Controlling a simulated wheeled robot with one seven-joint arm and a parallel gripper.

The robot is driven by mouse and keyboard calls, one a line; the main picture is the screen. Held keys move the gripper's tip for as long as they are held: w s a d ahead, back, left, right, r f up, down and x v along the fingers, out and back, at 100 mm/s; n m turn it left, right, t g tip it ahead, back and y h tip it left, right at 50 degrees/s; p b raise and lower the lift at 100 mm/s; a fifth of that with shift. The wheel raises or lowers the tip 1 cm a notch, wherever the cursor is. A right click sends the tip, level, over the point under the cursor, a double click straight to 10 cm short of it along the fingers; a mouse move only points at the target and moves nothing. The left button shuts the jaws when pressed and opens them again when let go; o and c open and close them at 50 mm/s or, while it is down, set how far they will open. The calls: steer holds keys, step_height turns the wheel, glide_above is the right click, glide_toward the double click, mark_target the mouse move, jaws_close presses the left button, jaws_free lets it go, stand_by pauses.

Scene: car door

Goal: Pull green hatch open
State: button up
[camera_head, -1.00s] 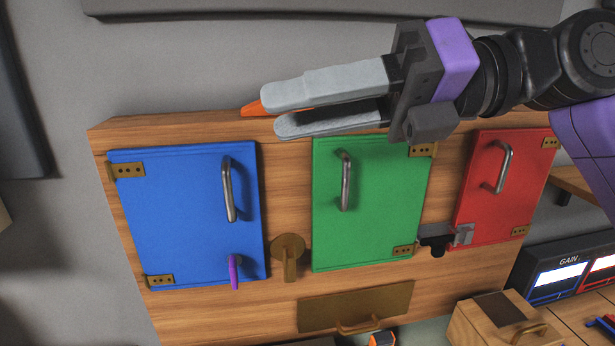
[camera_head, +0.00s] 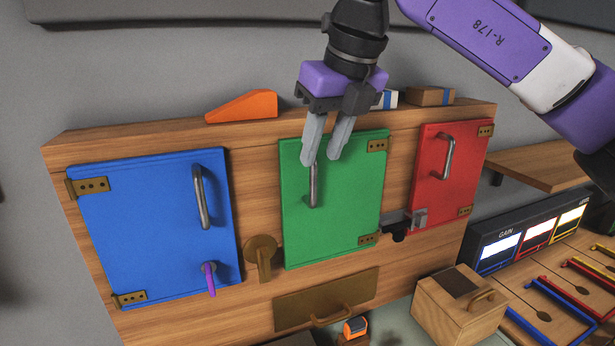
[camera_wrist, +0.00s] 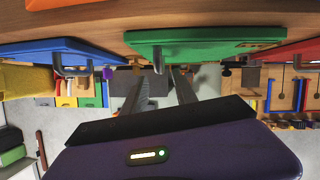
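The green hatch (camera_head: 345,215) is a flat green door in the middle of a wooden cabinet front, lying shut against it. Its metal bar handle (camera_head: 314,184) stands upright near its left edge, and its brass hinges are on the right edge. My gripper (camera_head: 322,158) points down in front of the hatch's upper part, its two grey fingers apart and empty. In the head view the left finger overlaps the handle's top; contact cannot be told. The wrist view shows the green hatch (camera_wrist: 205,42) and its handle (camera_wrist: 159,62) close to the fingers.
A blue hatch (camera_head: 150,235) with a handle and purple latch is at left. A red hatch (camera_head: 440,190) with a grey latch is at right. A round brass knob (camera_head: 261,250) sits left of the green hatch. An orange wedge (camera_head: 243,107) lies on top.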

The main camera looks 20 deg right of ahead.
mark_target(316, 170)
steer(key=p+x, duration=0.1)
steer(key=x, duration=0.5)
steer(key=shift+w+f, duration=0.15)
steer(key=shift+f, duration=0.2)
steer(key=shift+c, duration=0.4)
jaws_close()
stand_by(0.8)
